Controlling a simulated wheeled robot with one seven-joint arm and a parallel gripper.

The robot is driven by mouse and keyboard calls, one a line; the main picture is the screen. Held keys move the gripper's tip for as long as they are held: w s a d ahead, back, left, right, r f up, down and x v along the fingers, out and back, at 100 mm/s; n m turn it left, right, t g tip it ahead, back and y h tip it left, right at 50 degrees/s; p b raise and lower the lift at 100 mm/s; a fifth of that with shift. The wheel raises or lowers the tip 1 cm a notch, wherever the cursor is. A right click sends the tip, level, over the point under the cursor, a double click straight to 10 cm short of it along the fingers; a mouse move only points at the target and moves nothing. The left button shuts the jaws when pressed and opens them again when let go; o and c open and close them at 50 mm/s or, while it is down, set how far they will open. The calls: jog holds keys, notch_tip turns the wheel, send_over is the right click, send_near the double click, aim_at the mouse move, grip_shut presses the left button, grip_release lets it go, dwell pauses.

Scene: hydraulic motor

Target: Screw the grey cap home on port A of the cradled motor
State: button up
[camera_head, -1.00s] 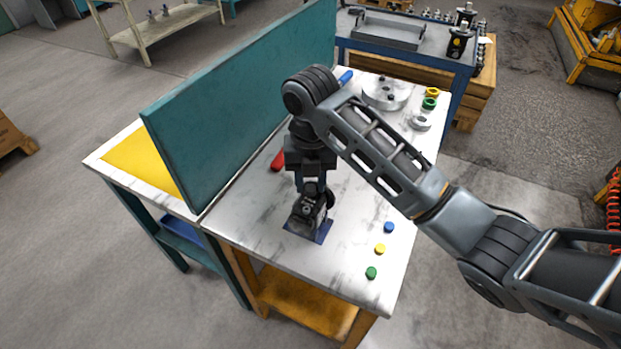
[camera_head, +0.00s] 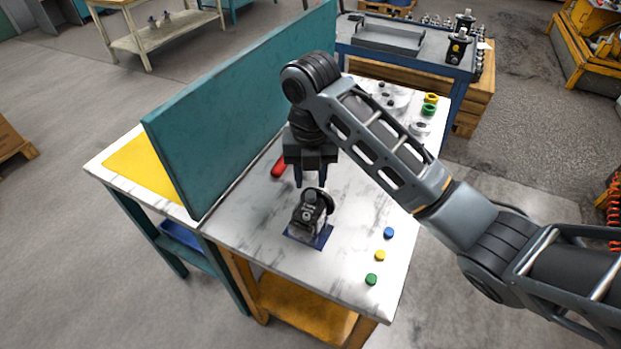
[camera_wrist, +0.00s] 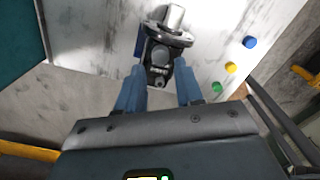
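The dark motor (camera_head: 306,214) sits on a blue cradle plate (camera_head: 322,240) near the front of the marble-topped bench. In the wrist view the motor (camera_wrist: 160,72) lies ahead of the fingers, with its silver shaft (camera_wrist: 174,17) at the top. A small grey round piece (camera_wrist: 160,54) shows on its body; I cannot tell for sure whether it is the grey cap, or how far it is seated. My gripper (camera_head: 311,182) points down above the motor.
Blue (camera_head: 389,232), yellow (camera_head: 380,255) and green (camera_head: 371,279) caps lie right of the motor. A red-handled tool (camera_head: 279,166) lies behind it, by the tall teal panel (camera_head: 235,105). Yellow (camera_head: 431,98) and green (camera_head: 428,109) rings sit at the bench's far right.

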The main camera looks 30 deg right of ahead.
jog(key=shift+o, duration=0.3)
jog(key=o, duration=0.5)
jog(key=shift+r, duration=0.1)
jog(key=shift+w+r, duration=0.2)
jog(key=shift+r, duration=0.8)
jog(key=shift+s+d+r, duration=0.1)
jog(key=shift+s+r, duration=0.05)
jog(key=shift+r, duration=1.85)
notch_tip(320, 180, up, 8)
jog(key=shift+f, duration=0.15)
